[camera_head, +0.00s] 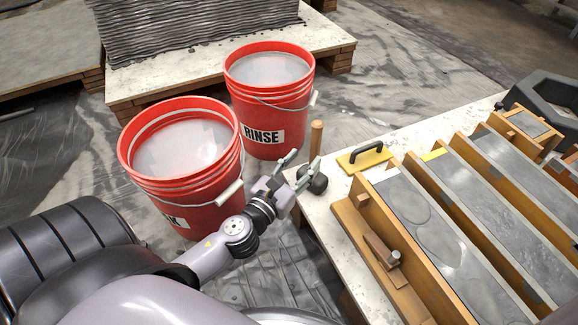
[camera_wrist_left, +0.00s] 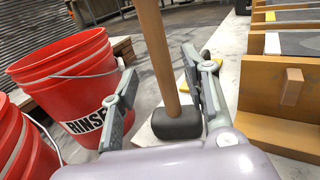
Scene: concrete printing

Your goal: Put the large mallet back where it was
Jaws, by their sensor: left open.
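The large mallet stands upright on its black head (camera_head: 319,184) at the near left corner of the pale table (camera_head: 330,206), with its wooden handle (camera_head: 316,138) pointing up. In the left wrist view the handle (camera_wrist_left: 157,50) rises between the two fingers, and the black head (camera_wrist_left: 178,123) rests on the table below. My left gripper (camera_head: 303,160) is open beside the mallet, its fingers pointing toward the handle. I cannot tell whether a finger touches it. My right gripper is out of view.
Two red buckets, one marked RINSE (camera_head: 268,105) and another (camera_head: 180,165), stand left of the table. A yellow float (camera_head: 364,157) lies behind the mallet's right side. Wooden moulds with grey concrete (camera_head: 430,215) fill the table's right. A printed block (camera_head: 190,25) stands behind.

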